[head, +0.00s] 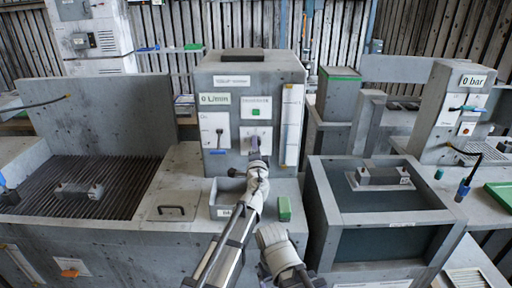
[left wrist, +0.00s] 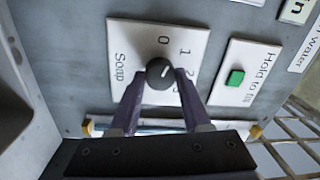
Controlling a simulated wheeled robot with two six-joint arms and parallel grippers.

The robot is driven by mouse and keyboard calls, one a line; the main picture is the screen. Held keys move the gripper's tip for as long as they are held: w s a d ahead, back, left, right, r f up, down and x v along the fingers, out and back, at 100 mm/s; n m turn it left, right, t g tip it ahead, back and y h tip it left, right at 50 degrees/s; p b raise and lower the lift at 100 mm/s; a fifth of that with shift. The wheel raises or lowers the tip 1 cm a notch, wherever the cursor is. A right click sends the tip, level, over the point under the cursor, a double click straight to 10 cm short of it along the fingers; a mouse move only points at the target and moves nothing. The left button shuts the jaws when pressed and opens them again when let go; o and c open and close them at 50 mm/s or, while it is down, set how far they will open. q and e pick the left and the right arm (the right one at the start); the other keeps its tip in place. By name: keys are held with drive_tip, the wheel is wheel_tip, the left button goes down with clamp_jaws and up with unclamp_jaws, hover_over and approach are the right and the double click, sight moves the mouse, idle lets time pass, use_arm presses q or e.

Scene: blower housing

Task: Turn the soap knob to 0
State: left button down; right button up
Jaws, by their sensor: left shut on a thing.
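The soap knob (left wrist: 160,71) is a round dark knob with a pale mark on a white plate (left wrist: 125,45) labelled Soap, with 0, 1 and 2 around it. In the left wrist view the mark slants up and right, away from the 0, toward the 1–2 side. My left gripper (left wrist: 158,85) is shut on the knob, a finger on each side. In the head view my left gripper (head: 256,150) reaches the lower white panel (head: 245,134) of the grey housing and hides the knob.
Beside the soap plate is a Hold to fill plate with a green button (left wrist: 235,78). In the head view a black-handled valve (head: 219,137) is left of the knob.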

sight(255, 115)
use_arm(q)
drive_tip(key=shift+n+y, duration=0.3)
drive_tip(key=shift+n, duration=2)
drive_tip(key=shift+c, duration=1.8)
unclamp_jaws()
drive_tip(key=shift+r, duration=0.1)
wheel_tip(255, 115, up, 10)
drive_tip(key=p, duration=1)
